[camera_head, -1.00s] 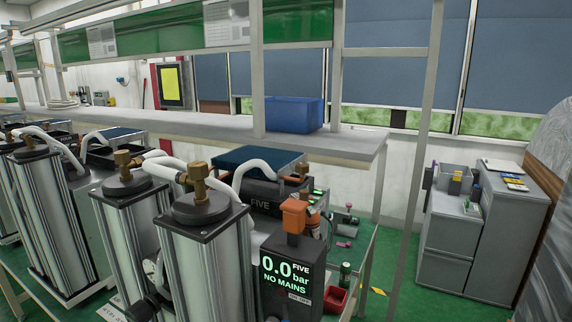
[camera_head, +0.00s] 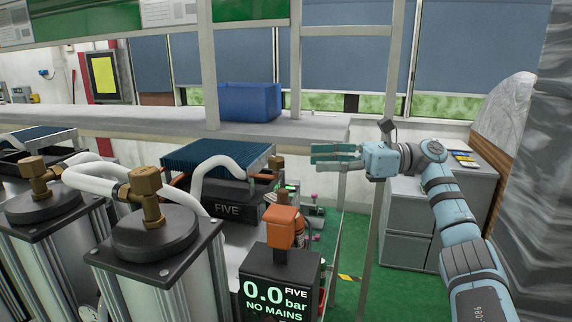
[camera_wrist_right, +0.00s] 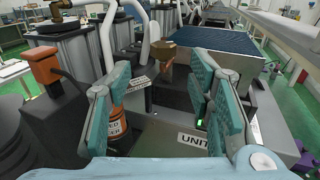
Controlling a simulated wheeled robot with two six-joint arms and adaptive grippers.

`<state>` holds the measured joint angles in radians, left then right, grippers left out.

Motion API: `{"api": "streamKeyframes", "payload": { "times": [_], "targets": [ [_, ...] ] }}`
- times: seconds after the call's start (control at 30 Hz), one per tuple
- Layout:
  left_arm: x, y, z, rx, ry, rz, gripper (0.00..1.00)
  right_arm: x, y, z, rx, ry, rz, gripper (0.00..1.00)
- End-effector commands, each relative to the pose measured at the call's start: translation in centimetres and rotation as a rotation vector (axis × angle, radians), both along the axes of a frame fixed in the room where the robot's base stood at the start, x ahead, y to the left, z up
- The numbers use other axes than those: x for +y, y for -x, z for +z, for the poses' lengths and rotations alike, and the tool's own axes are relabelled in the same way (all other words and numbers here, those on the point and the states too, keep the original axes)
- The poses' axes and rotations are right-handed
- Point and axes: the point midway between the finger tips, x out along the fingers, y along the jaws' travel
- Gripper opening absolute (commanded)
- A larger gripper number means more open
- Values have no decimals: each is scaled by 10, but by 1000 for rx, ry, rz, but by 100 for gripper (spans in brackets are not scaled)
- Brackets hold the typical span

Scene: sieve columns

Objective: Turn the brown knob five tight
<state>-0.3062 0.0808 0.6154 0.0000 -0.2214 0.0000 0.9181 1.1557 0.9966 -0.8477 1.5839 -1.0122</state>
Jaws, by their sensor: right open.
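A brown knob (camera_head: 277,165) stands at the right side of the black unit labelled FIVE (camera_head: 228,208), behind an orange block-shaped part (camera_head: 280,215). In the right wrist view the brown knob (camera_wrist_right: 163,50) shows ahead, between the two fingers and beyond them. My right gripper (camera_head: 322,153) is open and empty, with teal finger pads. In the head view it is to the right of the knob, level with the bench shelf, and not touching anything. Its two fingers also show in the right wrist view (camera_wrist_right: 160,72). My left gripper is not in view.
A black display (camera_head: 278,290) reads 0.0 bar, FIVE, NO MAINS. Tall metal columns with brass fittings (camera_head: 145,185) and white hoses stand at the left. A finned dark blue block (camera_head: 218,156) sits above the unit. A blue bin (camera_head: 250,101) is on the shelf.

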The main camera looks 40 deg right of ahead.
Motion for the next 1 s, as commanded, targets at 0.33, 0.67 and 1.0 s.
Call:
{"api": "streamKeyframes", "payload": {
  "times": [0.33,0.67,1.0],
  "targets": [
    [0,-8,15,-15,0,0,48,56,-39,3,2,-5,0,48],
    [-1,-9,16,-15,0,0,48,64,-45,1,2,-4,-3,48],
    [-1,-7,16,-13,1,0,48,64,-45,1,3,-5,-4,4]
  ]
}}
